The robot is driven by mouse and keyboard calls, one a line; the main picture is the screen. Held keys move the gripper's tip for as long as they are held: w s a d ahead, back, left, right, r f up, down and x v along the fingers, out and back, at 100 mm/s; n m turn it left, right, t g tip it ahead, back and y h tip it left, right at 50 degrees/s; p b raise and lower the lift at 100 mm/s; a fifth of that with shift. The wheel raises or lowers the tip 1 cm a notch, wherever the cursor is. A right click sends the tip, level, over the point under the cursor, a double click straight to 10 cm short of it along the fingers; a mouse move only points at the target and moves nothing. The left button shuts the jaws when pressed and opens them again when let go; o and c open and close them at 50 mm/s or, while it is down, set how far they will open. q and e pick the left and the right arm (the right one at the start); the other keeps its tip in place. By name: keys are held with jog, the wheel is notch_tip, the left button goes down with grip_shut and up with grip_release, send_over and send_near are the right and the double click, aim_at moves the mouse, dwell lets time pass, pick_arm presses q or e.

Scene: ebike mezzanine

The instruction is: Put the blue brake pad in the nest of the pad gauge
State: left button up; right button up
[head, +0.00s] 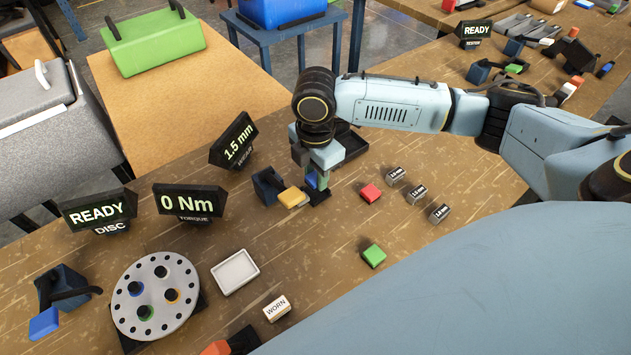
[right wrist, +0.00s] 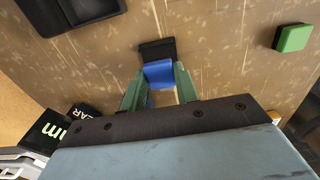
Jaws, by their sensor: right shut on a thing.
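My right gripper (head: 318,183) points down at the middle of the bench, and its green fingers are shut on the blue brake pad (head: 311,180). In the right wrist view the blue pad (right wrist: 158,73) sits between the fingertips, right beside a small dark block (right wrist: 157,49). This dark block (head: 318,196) also shows under the fingers in the head view; it may be the gauge's nest. I cannot tell whether the pad rests in it. The wear display (head: 233,141) behind reads 1.5 mm. My left gripper is not in view.
A dark device with a yellow-ended lever (head: 292,197) stands close left of my gripper. A red pad (head: 370,192), a green pad (head: 374,256) and small labelled blocks (head: 418,194) lie to the right. A white tray (head: 235,272) and perforated disc (head: 156,295) are nearer left.

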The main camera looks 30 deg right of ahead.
aim_at(315, 177)
jog(key=shift+f, duration=1.55)
jog(key=o, duration=1)
jog(key=shift+f, duration=0.1)
notch_tip(315, 177, up, 12)
jog(key=shift+r+p, duration=0.15)
jog(key=shift+p, duration=0.5)
